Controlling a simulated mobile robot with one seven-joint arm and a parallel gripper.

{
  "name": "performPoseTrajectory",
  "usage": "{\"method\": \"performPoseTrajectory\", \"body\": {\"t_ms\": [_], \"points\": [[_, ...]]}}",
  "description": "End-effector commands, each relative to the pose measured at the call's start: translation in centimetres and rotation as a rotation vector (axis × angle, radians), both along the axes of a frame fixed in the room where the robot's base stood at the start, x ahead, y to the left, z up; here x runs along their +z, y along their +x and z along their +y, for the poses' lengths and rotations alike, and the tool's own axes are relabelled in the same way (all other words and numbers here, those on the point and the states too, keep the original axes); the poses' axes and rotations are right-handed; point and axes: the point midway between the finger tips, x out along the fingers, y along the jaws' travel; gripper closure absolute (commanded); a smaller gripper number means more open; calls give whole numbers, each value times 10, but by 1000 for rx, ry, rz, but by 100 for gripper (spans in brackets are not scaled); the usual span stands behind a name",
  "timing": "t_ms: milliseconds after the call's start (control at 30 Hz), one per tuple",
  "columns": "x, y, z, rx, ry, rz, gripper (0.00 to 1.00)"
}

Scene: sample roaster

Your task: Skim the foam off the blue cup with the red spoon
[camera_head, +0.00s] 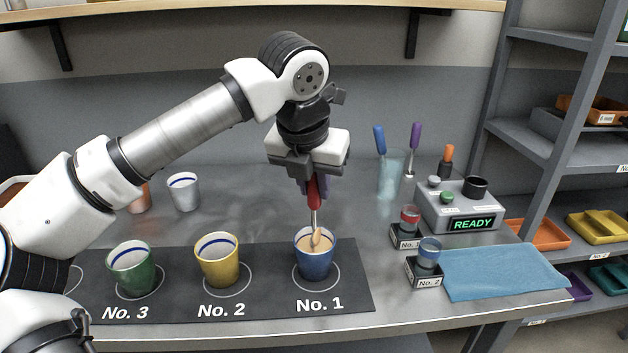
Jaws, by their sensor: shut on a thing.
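The blue cup (316,264) stands upright in the ring marked No. 1 on the dark mat (265,302). Tan foam or liquid (328,246) shows inside it, near the rim. My gripper (313,186) is above the blue cup, pointing down and shut on the red handle of the red spoon (314,196). The spoon hangs upright, its metal shaft running down to a tan-coloured bowl at the cup's mouth. I cannot tell whether the spoon's bowl touches the foam. The fingertips partly hide the handle.
A yellow cup (220,263) and a green cup (134,272) stand on the mat to the left. A glass (391,177) with blue- and purple-handled tools stands behind right. Two small labelled holders, a READY device (458,208) and a blue cloth (503,272) are at right.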

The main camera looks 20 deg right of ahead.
Motion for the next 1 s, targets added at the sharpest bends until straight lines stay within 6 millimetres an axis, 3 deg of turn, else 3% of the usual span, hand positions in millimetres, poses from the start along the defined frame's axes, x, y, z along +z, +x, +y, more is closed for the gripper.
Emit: {"method": "performPoseTrajectory", "body": {"t_ms": [1000], "points": [[-4, 7, 7, -2, 0, -1, 100]]}}
